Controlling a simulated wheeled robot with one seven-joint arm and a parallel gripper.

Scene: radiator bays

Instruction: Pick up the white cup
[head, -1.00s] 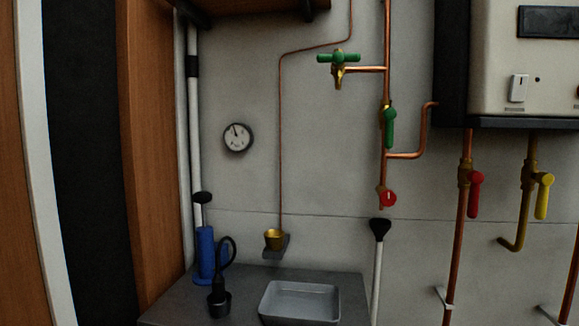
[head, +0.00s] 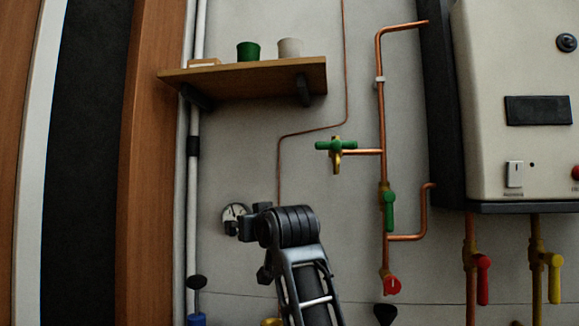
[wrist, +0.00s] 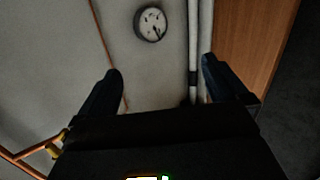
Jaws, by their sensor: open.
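The white cup (head: 290,48) stands upright on the wooden shelf (head: 240,78) in the head view, right of a green cup (head: 248,51). The two cups are apart, with a small gap between them. My gripper (wrist: 162,82) shows in the wrist view with its two dark fingers spread and nothing between them. In the head view my arm rises from the bottom, well below the shelf and in front of the wall by the gauge. The white cup is not in the wrist view.
A small light block (head: 204,62) lies on the shelf's left part. Dark brackets hold the shelf from below. A thin copper pipe (head: 345,60) runs just right of the shelf. A green-handled tap (head: 336,146) and a boiler (head: 515,100) are further right. A wooden panel (head: 150,170) stands left.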

